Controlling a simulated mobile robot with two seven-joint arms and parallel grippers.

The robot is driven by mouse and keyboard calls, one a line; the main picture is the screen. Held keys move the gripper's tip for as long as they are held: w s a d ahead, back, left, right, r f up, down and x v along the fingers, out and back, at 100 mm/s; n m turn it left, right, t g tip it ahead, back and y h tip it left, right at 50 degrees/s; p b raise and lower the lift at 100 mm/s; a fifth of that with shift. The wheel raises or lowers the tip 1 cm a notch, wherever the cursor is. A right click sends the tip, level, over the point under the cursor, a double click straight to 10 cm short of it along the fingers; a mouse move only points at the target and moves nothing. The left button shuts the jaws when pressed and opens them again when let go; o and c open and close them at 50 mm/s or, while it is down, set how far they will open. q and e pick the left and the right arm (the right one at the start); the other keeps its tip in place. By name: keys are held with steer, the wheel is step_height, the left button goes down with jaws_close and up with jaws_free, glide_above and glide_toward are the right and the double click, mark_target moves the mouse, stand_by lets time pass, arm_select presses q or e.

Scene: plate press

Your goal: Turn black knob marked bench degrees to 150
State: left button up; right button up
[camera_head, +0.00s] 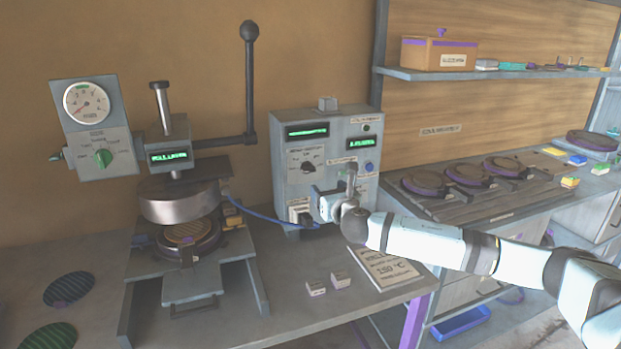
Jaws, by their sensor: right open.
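A grey control box (283,160) stands on the bench against the wall. A black knob (308,167) sits on its front among small markings, below a green-lit display (307,130). The lettering around the knob is too small to read, so I cannot tell its setting. My right gripper (322,196) is open in front of the box, below and slightly right of the knob, apart from it in the picture. It hides part of the lower panel. My left gripper is out of view. A white card (390,268) on the bench appears to read 150 °C.
A press (180,200) with a tall lever and a dial gauge (87,103) stands left of the box. Two small blocks (316,288) lie on the bench in front. Round plates sit on a rack (455,205) at right. A blue cable (262,216) runs between press and box.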

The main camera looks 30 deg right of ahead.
mark_target(310, 171)
steer(key=x, duration=1.3)
steer(key=shift+w+a, duration=0.2)
steer(key=c, duration=0.9)
